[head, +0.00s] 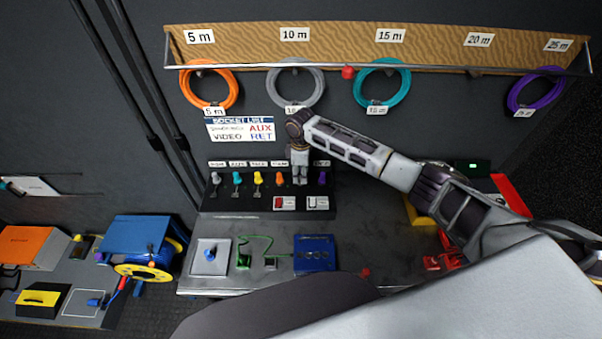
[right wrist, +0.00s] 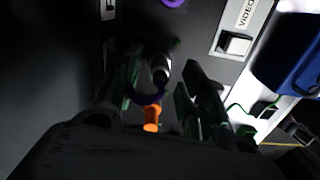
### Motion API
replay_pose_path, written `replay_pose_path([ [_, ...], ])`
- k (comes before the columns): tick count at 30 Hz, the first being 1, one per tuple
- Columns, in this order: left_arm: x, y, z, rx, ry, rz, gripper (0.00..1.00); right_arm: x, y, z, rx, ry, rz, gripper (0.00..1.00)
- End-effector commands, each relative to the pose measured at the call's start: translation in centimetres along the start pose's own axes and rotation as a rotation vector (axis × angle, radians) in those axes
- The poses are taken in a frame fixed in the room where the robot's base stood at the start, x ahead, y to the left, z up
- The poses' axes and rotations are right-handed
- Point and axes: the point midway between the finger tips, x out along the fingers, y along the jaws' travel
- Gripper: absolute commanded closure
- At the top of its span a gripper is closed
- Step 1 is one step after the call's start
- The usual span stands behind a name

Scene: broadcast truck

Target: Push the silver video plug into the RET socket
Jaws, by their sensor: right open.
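A black panel (head: 240,204) carries a row of coloured plugs under small white labels. My right gripper (head: 300,182) points down at this row, between the orange plug (head: 279,180) and the purple plug (head: 322,179). In the right wrist view, the open gripper (right wrist: 165,92) has a silver, round-ended piece (right wrist: 161,69), apparently the silver video plug, between its fingers. The orange plug (right wrist: 152,117) shows close by. I cannot tell whether the fingers touch the silver piece. The wall sign (head: 240,130) lists VIDEO with RET. I cannot make out the RET socket. My left gripper is not in view.
A VIDEO label with a white switch (right wrist: 237,44) is at the panel's front. A blue box (head: 315,253), a green cable (head: 262,240) and a grey plate (head: 210,256) lie on the bench in front. Cable coils hang on the wall above.

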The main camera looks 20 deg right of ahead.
Motion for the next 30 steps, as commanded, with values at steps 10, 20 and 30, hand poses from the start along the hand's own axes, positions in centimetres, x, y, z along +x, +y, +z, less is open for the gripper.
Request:
replay_pose_path([
  [10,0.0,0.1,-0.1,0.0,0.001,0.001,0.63,-3.6,0.1,0.0,0.0,0.002,0.001,0.58],
  [20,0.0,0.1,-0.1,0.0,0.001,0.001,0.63,-6.7,0.0,0.0,0.0,0.0,0.001,0.58],
  [30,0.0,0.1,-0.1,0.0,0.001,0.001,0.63,-7.0,0.0,0.0,0.0,-0.001,0.0,0.58],
])
